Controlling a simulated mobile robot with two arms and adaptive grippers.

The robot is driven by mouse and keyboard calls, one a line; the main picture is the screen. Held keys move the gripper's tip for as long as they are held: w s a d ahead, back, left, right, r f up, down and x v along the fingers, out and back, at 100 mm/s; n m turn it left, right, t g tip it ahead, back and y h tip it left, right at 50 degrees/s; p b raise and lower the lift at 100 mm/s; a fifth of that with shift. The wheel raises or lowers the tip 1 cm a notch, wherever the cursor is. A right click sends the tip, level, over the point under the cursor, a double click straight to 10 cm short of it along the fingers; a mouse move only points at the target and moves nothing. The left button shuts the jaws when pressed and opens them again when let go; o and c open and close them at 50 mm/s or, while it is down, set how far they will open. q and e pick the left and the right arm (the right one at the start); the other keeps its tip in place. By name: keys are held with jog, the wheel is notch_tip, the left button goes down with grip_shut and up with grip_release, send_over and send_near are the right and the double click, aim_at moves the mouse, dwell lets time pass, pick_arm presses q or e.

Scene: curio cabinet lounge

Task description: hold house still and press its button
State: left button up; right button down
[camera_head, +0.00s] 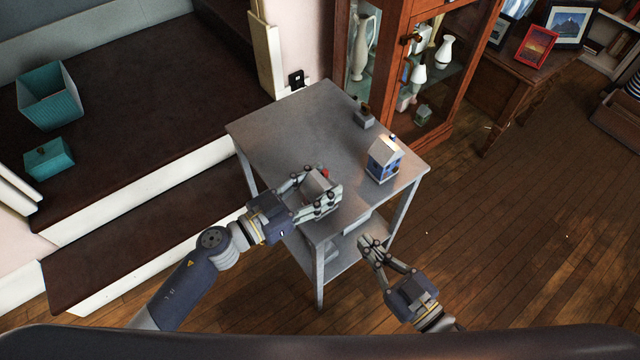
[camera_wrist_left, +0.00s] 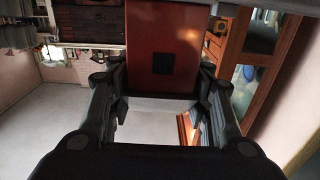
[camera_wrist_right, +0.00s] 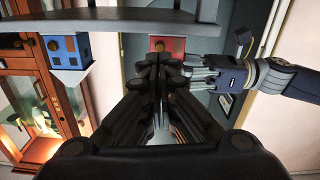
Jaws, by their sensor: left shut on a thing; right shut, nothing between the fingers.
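A small red house (camera_head: 318,184) with a grey roof stands near the front left of the grey table (camera_head: 290,120). My left gripper (camera_head: 328,194) is shut around it, one finger on each side. The left wrist view shows the house's red wall (camera_wrist_left: 165,25) with a dark square between the fingers. My right gripper (camera_head: 372,246) is shut and empty, off the table's front right edge and apart from the house. The right wrist view, upside down, shows the red house (camera_wrist_right: 168,45) beyond the closed fingertips (camera_wrist_right: 160,62). I cannot make out a button for certain.
A blue house (camera_head: 384,163) with a light roof stands at the table's right corner, and a small grey house (camera_head: 364,118) stands behind it. A glass cabinet (camera_head: 450,90) stands behind the table. Open wooden floor (camera_head: 530,220) lies to the right.

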notch_tip(320, 180, up, 8)
jog(key=w+m+t+h, duration=0.1)
jog(key=m+t+h, duration=0.55)
jog(key=m, duration=0.65)
notch_tip(320, 180, down, 7)
jog(key=s+m+g+h, duration=0.2)
jog(key=m+g+h, duration=0.4)
jog(key=m, duration=0.3)
jog(key=shift+w+a+f, duration=0.1)
jog(key=shift+w+a, duration=0.65)
jog(key=shift+w, duration=0.45)
jog(key=shift+w+a+r, duration=0.1)
jog(key=shift+w+a, duration=0.6)
jog(key=shift+w, duration=0.55)
jog(key=shift+w+a+f, duration=0.1)
jog(key=shift+w+a, duration=0.65)
jog(key=shift+w, duration=0.45)
